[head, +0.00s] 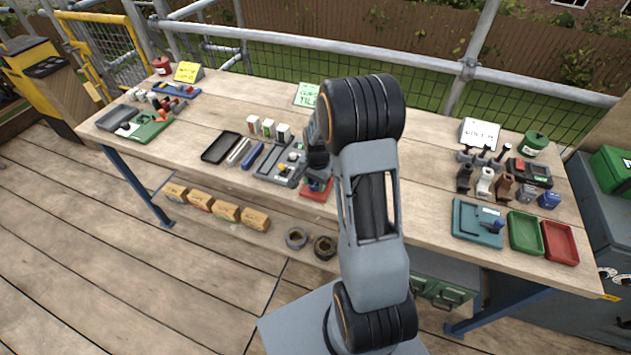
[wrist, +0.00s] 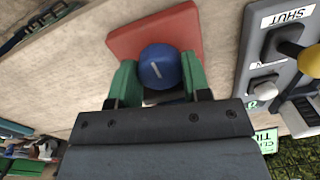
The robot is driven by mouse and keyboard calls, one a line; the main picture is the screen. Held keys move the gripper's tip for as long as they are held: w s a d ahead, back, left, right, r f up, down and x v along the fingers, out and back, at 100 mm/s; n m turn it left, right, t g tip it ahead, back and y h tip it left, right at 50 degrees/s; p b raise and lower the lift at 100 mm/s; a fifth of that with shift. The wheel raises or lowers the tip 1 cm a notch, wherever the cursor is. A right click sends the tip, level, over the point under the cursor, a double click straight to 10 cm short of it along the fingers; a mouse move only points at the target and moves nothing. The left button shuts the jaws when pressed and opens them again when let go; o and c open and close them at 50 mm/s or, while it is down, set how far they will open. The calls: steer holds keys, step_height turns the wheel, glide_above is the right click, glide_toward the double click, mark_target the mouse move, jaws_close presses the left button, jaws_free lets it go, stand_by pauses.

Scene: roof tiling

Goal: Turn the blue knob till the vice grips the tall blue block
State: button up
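The blue knob (wrist: 160,66) shows in the wrist view as a round cap with a white line, on a red base (wrist: 192,30). My gripper (wrist: 160,75) has its green fingers on opposite sides of the knob, seemingly touching it. In the head view my gripper (head: 317,168) is low over the red base (head: 318,192) near the bench's front edge, and my arm hides part of that area. I cannot clearly make out the vice jaws or a tall blue block. A blue bar (head: 253,155) lies left of the grey panel.
A grey panel (head: 275,165) with a yellow knob stands close beside the red base; its label reads SHUT in the wrist view. A black tray (head: 220,147) is further left. A teal fixture (head: 465,219), green tray (head: 524,233) and red tray (head: 560,243) sit at the right.

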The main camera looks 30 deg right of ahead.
mark_target(317, 183)
steer(key=c, duration=0.4)
steer(key=shift+m, duration=0.8)
steer(key=o, duration=0.9)
steer(key=shift+r, duration=0.15)
steer(key=r, duration=0.9)
steer(key=r+b, duration=0.1)
steer(key=r, duration=0.3)
steer(key=shift+s+d+r, duration=0.1)
steer(key=shift+s+r, duration=0.15)
steer(key=shift+r, duration=0.05)
steer(key=shift+o, duration=0.2)
steer(key=shift+f, duration=0.1)
